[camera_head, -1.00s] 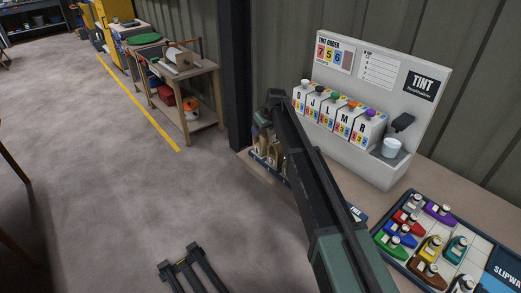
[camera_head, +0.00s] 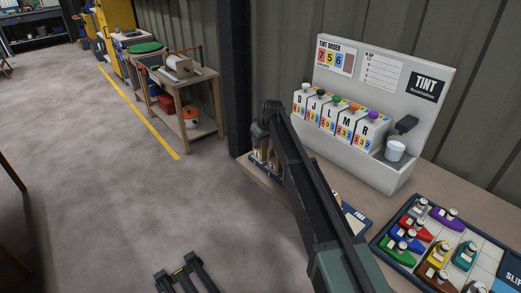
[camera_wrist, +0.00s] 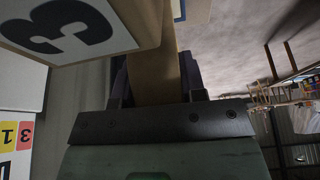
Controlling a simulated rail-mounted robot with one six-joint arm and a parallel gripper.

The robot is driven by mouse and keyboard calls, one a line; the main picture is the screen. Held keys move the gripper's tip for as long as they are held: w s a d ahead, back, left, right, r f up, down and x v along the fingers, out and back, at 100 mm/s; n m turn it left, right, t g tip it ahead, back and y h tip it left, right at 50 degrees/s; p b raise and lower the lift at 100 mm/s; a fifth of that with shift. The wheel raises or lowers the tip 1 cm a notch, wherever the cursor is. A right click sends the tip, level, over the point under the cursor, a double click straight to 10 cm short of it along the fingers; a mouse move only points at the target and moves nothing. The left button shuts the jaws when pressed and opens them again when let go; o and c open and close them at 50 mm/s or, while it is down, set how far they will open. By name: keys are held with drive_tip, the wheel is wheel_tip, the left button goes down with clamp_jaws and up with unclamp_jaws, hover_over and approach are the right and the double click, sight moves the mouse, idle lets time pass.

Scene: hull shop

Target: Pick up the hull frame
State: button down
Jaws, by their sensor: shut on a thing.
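My gripper (camera_wrist: 154,84) is shut on a flat tan wooden piece, which I take to be the hull frame (camera_wrist: 154,72); it stands between the two dark fingers in the wrist view. In the head view my gripper (camera_head: 259,143) points down over the blue-edged base (camera_head: 248,162) at the far left end of the bench, where tan pieces show in part. My arm hides much of this spot. Whether the held piece touches the base cannot be told.
A pale panel with a large 3 (camera_wrist: 62,28) is close beside the held piece in the wrist view. The tint station (camera_head: 385,110) stands right of my arm. A tray of coloured hulls (camera_head: 377,240) lies at the lower right. A dark post (camera_head: 237,75) rises behind my gripper.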

wheel_tip(320, 180, up, 20)
drive_tip(key=p, duration=2)
drive_tip(key=shift+d, duration=0.1)
